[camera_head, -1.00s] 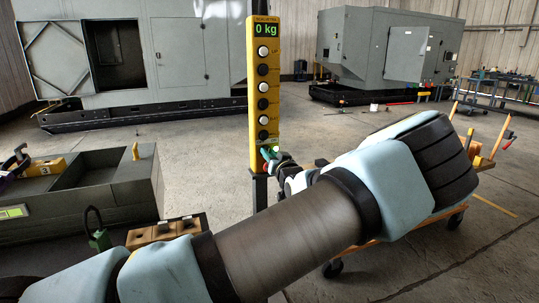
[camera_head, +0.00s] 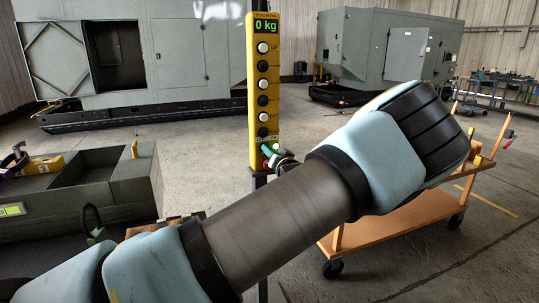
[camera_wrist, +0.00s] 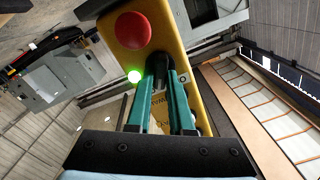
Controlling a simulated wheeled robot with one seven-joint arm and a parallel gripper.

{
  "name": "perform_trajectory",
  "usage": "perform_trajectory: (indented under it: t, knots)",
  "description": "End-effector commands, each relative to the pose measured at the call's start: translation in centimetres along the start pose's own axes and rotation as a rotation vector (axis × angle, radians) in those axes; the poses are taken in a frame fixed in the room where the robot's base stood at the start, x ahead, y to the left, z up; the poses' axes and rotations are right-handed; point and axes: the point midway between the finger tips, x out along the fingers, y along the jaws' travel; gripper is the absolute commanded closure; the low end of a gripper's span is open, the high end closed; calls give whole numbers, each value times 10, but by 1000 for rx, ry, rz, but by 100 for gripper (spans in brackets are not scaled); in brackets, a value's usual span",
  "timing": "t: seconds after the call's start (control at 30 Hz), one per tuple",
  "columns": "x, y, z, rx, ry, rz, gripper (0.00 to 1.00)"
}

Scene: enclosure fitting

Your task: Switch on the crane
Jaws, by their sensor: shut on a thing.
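A round red button (camera_wrist: 131,30) is on the same face. My gripper (camera_head: 269,151) is at the lower end of the box. In the wrist view its teal fingers (camera_wrist: 162,78) are shut on a small black knob (camera_wrist: 158,64) beside the green light. The fingers hide most of the knob.
An orange cart (camera_head: 400,225) stands to the right, below my arm. A dark open-topped enclosure (camera_head: 130,195) is at the left. Large grey enclosures (camera_head: 180,55) (camera_head: 375,45) stand at the back. The floor between them is mostly clear.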

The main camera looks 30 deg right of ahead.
Motion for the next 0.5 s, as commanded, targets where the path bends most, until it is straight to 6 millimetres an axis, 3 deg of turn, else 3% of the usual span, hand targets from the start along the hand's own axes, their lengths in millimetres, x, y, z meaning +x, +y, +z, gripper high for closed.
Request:
perform_trajectory:
  t: [0.37,0.4,0.5]
  knots:
    - [0,0,0,33,1,1,100]
    - [0,0,0,33,1,1,76]
    - [0,0,0,32,1,1,64]
